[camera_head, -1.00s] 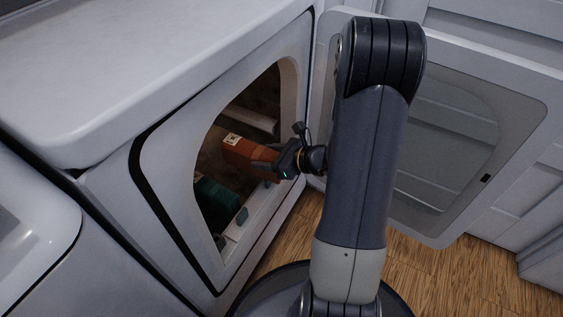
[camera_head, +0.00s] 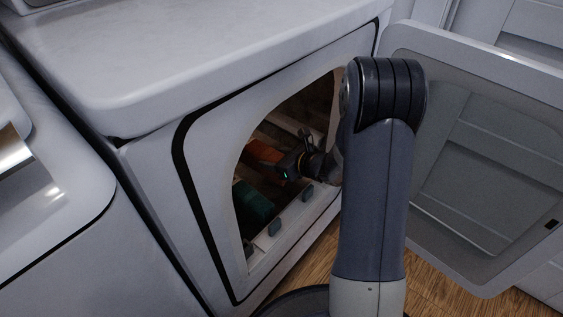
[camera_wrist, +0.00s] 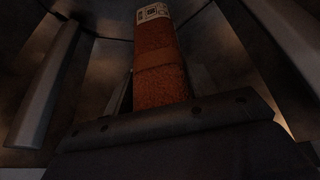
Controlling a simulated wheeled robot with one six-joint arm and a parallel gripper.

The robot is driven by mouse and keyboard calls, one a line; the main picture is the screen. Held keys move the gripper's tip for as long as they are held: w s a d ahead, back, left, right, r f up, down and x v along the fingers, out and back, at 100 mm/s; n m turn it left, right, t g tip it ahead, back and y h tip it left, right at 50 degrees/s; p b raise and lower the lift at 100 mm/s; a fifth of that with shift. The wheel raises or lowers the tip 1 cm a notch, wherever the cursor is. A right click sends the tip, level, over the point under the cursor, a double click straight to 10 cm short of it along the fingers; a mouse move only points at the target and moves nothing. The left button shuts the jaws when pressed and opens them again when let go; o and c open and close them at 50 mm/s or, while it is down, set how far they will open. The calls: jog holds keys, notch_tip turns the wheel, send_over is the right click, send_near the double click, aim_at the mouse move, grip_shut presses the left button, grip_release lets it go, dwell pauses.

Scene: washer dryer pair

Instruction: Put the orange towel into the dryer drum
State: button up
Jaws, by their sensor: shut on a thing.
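The orange towel (camera_head: 262,152) is a folded or rolled bundle with a white printed label. It is inside the dryer drum, held out ahead of my gripper (camera_head: 284,166), which reaches in through the round-topped door opening. In the wrist view the towel (camera_wrist: 160,62) points away from my gripper (camera_wrist: 165,105) into the drum, with the label at its far end. My gripper is shut on the towel's near end. The dryer (camera_head: 205,160) stands with its door (camera_head: 480,170) swung open to the right. Part of the opening is hidden behind my arm.
A teal item (camera_head: 254,204) lies low inside the drum, below the towel. Drum ribs (camera_wrist: 45,85) rise on both sides in the wrist view. Another white appliance (camera_head: 60,215) stands at left. The wooden floor (camera_head: 440,275) shows below the open door.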

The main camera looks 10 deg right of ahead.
jog(key=shift+w+a+f, duration=0.1)
jog(key=shift+w, duration=0.1)
jog(key=o, duration=1.3)
jog(key=shift+c, duration=0.2)
jog(key=p+v, duration=0.3)
jog(key=v, duration=0.8)
jog(key=shift+p, duration=0.4)
jog(key=shift+w+a, duration=0.1)
